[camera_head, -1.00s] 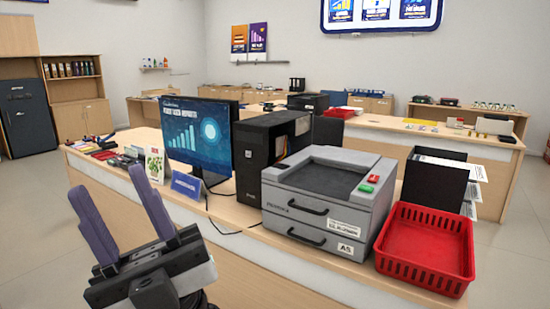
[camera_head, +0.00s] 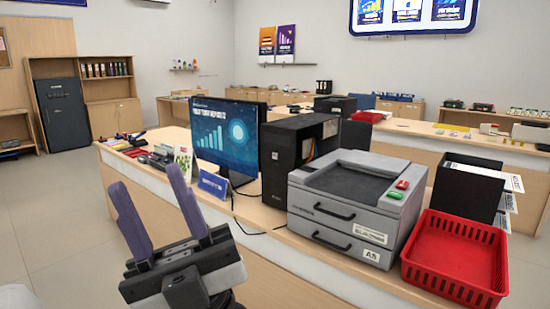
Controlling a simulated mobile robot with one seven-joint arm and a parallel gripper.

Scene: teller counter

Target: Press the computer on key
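The black computer tower (camera_head: 283,168) stands upright on the wooden counter (camera_head: 262,216), between the monitor and the grey printer. A small mark shows on its narrow front face, but the on key is too small to make out. The monitor (camera_head: 222,140) to its left is lit and shows a bar chart. My gripper (camera_head: 147,203) is in the lower left foreground, in front of the counter. Its two purple-grey fingers point up and stand apart, with nothing between them. It is clear of the tower, to its left and nearer the camera.
The grey printer (camera_head: 357,197) with green and red buttons stands right of the tower. A red basket (camera_head: 455,258) and a black file holder (camera_head: 467,188) are further right. A blue sign (camera_head: 214,184) and a plant card (camera_head: 184,161) stand near the monitor. Floor at left is clear.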

